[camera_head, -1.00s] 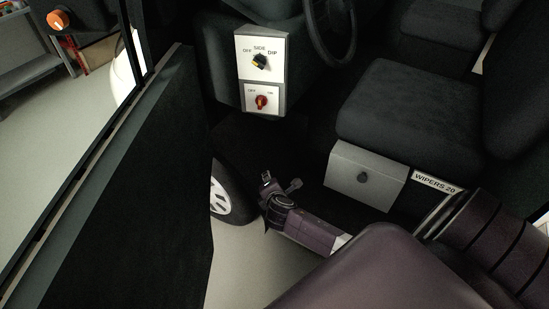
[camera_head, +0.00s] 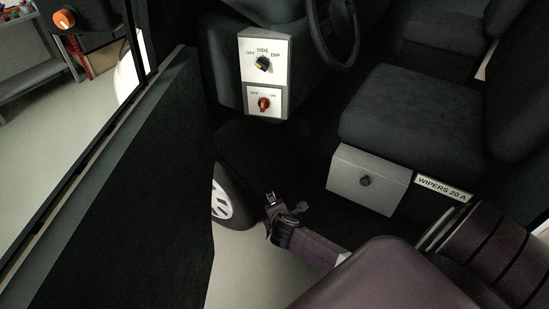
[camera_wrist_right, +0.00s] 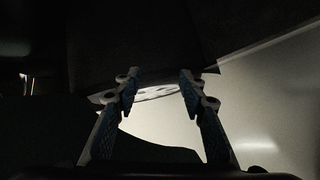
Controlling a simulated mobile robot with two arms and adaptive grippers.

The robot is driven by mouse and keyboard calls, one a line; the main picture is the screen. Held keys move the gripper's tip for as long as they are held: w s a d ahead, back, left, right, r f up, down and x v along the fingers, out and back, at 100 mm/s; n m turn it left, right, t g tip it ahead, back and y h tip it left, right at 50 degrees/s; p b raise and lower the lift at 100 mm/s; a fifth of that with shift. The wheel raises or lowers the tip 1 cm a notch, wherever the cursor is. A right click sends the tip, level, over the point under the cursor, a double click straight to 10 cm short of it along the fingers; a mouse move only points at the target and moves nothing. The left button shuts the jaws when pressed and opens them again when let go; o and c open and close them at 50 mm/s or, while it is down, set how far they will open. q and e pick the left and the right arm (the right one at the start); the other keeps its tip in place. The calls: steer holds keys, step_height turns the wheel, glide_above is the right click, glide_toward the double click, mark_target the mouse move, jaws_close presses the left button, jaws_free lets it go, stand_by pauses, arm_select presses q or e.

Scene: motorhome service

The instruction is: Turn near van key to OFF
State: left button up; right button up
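The red key switch (camera_head: 263,103) sits on the lower white panel of the dash box, with OFF lettered at its left and ON at its right. Its pointer is too small to read surely. Above it is a black and yellow light knob (camera_head: 263,65) with OFF, SIDE and DIP marks. My right gripper (camera_head: 271,199) is low in the door opening, beside the front wheel and well below the key switch, touching neither panel. In the right wrist view its fingers (camera_wrist_right: 160,76) are apart with nothing between them. My left gripper is out of view.
The open van door (camera_head: 105,190) stands at the left. The wheel (camera_head: 221,201) is near my gripper. An orange knob (camera_head: 64,18) is at upper left.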

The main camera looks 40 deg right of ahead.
steer(key=shift+o, duration=0.7)
steer(key=w+r+m+t+b, duration=0.1)
steer(key=w+r+t+b, duration=0.1)
steer(key=w+r+b, duration=0.2)
steer(key=w+r, duration=0.3)
steer(key=shift+w+a+t+h, duration=0.15)
steer(key=shift+w+t+h, duration=0.1)
steer(key=shift+t+h, duration=0.15)
steer(key=m+t+h+b, duration=0.4)
steer(key=b, duration=0.2)
glide_toward(264, 108)
steer(key=w, duration=0.1)
steer(key=p+x, duration=0.1)
steer(key=x, duration=0.5)
steer(key=shift+w+d, duration=0.25)
steer(key=shift+d, duration=0.1)
steer(key=shift+w+d, duration=0.25)
steer(key=shift+w, duration=0.2)
steer(key=c, duration=1.2)
steer(key=shift+o, duration=0.2)
